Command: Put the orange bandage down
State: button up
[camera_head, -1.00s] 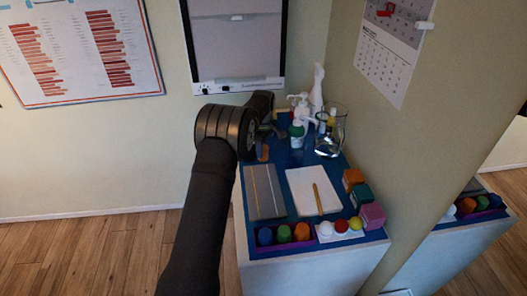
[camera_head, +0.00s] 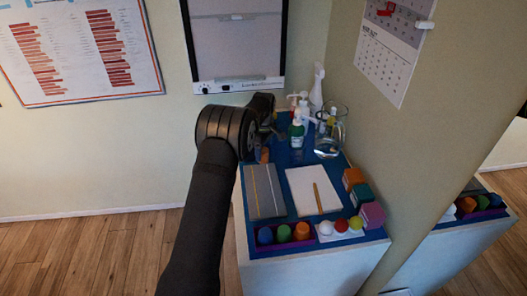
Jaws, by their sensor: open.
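A small orange piece (camera_head: 264,155) is on the blue table top (camera_head: 290,157), just behind the grey folder. It is partly hidden by my arm, and I cannot tell its full shape. My gripper (camera_head: 269,131) is open, close above and behind this orange piece. My wrist covers part of it, and I see nothing clearly between the fingers. Another orange roll (camera_head: 301,231) stands at the front of the table in a purple tray (camera_head: 285,247), beside a blue roll (camera_head: 264,236) and a green roll (camera_head: 283,233).
A pump bottle (camera_head: 297,133), a white spray bottle (camera_head: 317,90) and a glass jug (camera_head: 329,140) stand at the back. A grey folder (camera_head: 264,190) and a notepad with a pencil (camera_head: 305,188) lie mid-table. Small boxes (camera_head: 362,193) line the right edge, by the wall.

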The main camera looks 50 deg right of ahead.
aim_at(263, 150)
notch_tip(263, 150, up, 11)
jog(key=shift+r, duration=0.35)
jog(key=shift+c, duration=1.1)
